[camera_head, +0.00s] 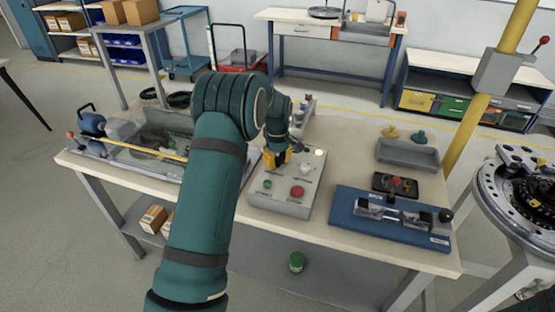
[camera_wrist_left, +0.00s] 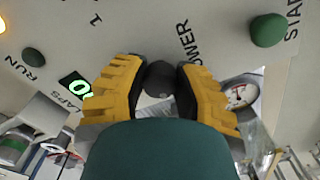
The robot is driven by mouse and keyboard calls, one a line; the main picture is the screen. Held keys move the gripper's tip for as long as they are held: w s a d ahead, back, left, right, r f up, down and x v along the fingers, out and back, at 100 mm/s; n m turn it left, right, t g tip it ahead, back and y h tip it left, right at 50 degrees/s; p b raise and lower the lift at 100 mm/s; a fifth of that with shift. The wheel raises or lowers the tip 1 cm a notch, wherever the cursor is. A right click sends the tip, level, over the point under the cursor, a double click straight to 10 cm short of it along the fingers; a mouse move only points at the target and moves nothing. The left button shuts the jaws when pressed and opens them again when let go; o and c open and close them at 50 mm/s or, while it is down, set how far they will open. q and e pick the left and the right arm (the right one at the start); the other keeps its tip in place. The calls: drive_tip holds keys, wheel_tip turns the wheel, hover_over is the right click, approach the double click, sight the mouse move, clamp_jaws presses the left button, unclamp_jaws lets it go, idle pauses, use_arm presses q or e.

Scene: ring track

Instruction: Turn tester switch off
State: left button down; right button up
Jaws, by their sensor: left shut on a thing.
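The tester is a grey sloped box (camera_head: 287,205) on the workbench, with a red button (camera_head: 297,191), a green button (camera_head: 267,184) and a lit lamp (camera_head: 319,152). My left gripper (camera_head: 277,158) reaches its back left part. In the wrist view, the left gripper's yellow fingers (camera_wrist_left: 160,92) are shut on a dark round knob, the tester switch (camera_wrist_left: 160,75), beside partly hidden lettering ending in "OWER". Also there are a green START button (camera_wrist_left: 268,30), a dark green RUN button or lamp (camera_wrist_left: 34,60) and a lit green LAPS display (camera_wrist_left: 80,89). The switch's exact position is hard to tell.
A blue fixture (camera_head: 390,222) and a grey tray (camera_head: 408,155) stand right of the tester. A clear-walled tank (camera_head: 135,165) is on the left. A yellow post (camera_head: 466,135) and a round metal turntable (camera_head: 520,190) stand at the right.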

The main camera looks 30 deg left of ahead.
use_arm(q)
drive_tip(key=m+p, duration=0.1)
drive_tip(key=m, duration=0.3)
drive_tip(key=shift+m, duration=0.3)
drive_tip(key=m+p, duration=0.1)
drive_tip(key=m, duration=0.1)
drive_tip(key=shift+m, duration=0.3)
drive_tip(key=m+p, duration=0.1)
drive_tip(key=m, duration=0.3)
drive_tip(key=shift+m, duration=0.3)
drive_tip(key=m, duration=0.4)
drive_tip(key=shift+m+p, duration=0.3)
drive_tip(key=shift+m, duration=0.1)
drive_tip(key=c, duration=0.6)
unclamp_jaws()
drive_tip(key=shift+r, duration=0.1)
